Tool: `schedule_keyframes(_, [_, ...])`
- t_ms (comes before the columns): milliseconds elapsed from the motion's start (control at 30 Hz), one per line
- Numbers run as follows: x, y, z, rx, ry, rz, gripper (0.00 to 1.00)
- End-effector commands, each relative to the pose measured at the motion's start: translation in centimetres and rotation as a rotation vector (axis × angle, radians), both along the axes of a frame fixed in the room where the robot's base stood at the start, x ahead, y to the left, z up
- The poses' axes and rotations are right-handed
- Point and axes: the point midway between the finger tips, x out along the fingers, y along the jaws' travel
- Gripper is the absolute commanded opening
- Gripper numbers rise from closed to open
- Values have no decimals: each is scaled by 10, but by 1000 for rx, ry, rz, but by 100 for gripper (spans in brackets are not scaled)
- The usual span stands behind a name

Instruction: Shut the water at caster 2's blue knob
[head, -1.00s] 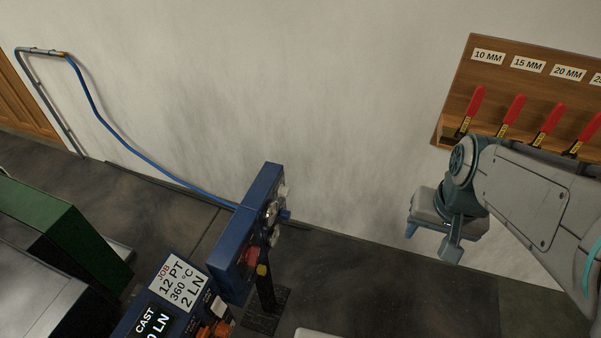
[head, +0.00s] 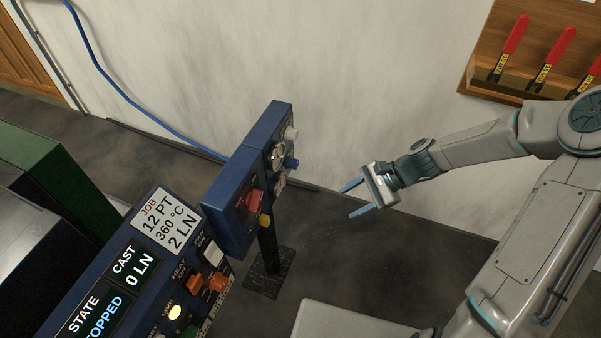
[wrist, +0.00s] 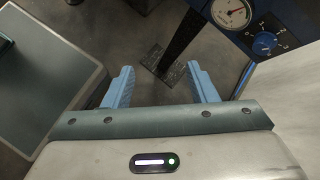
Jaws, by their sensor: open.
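The blue knob (head: 291,163) is on the face of a dark blue control box (head: 234,186) on a black post. In the wrist view the blue knob (wrist: 265,43) is at the upper right, on a dial plate with small marks, below a round gauge (wrist: 232,12). My gripper (head: 352,199) is open and empty, in the air to the right of the box, its fingers pointing left toward it. In the wrist view the two light blue fingers (wrist: 160,87) are apart with only floor and the post's foot between them. Nothing touches the knob.
A red knob (head: 254,200) and a yellow part (head: 265,221) are on the same box. A console (head: 125,262) with screens and buttons stands in front. A blue hose (head: 130,95) runs along the wall. Red-handled tools (head: 553,55) hang at the upper right.

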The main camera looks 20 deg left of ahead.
Motion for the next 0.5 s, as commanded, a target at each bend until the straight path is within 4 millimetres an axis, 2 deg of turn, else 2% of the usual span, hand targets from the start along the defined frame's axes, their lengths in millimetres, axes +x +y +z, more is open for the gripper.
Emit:
schedule_keyframes(33, [5, 8, -20, 52, 44, -46, 52])
schedule_keyframes(200, [28, 33, -47, 215, 188, -208, 52])
schedule_keyframes(333, [49, 46, -61, 348, 302, -333, 52])
schedule_keyframes(500, [81, 51, -72, 515, 446, -486, 52])
